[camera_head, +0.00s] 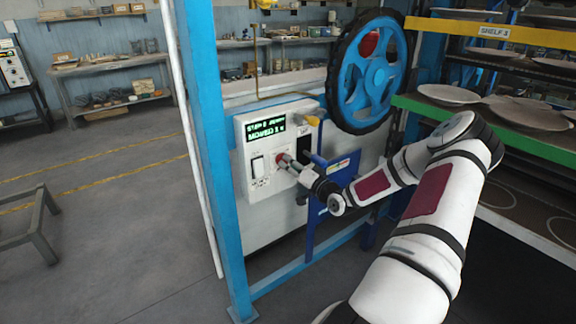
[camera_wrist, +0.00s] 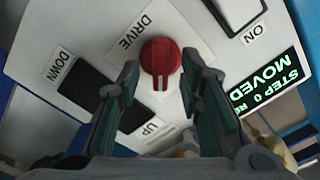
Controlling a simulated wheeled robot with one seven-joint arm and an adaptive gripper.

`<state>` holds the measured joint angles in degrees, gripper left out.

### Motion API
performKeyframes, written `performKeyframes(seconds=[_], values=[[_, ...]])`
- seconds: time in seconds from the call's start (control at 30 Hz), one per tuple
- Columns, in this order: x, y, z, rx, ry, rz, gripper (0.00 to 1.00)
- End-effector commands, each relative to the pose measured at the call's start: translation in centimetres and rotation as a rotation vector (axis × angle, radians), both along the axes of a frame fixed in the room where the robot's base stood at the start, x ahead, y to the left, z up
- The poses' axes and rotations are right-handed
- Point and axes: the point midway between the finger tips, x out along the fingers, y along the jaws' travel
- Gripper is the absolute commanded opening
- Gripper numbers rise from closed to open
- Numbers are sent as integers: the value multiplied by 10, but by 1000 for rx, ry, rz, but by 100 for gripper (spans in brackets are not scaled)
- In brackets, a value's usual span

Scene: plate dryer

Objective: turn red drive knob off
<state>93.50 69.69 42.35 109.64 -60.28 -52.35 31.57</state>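The red drive knob (camera_wrist: 161,62) is on the white control panel (camera_wrist: 60,25), beside the label "DRIVE", in the wrist view. Its grip ridge points down toward my gripper in that view. In the head view the red knob (camera_head: 281,158) shows small at the tip of my gripper (camera_head: 287,161). In the wrist view my gripper (camera_wrist: 165,78) is open, with its two fingers apart on the left and right sides of the knob. I cannot tell whether the fingers touch it.
The panel also carries a green display (camera_head: 266,128), a white switch (camera_head: 257,167) marked ON, and a black UP/DOWN rocker (camera_wrist: 97,95). A large blue wheel (camera_head: 371,72) stands above right. A blue post (camera_head: 206,130) stands left. Shelves with plates (camera_head: 448,94) are at right.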

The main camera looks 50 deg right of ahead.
Motion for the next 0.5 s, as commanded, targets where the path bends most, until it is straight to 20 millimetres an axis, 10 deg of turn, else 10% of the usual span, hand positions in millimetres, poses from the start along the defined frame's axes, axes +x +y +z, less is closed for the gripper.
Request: performKeyframes(seconds=[0.5], values=[[16,-3,0,1,0,1,31]])
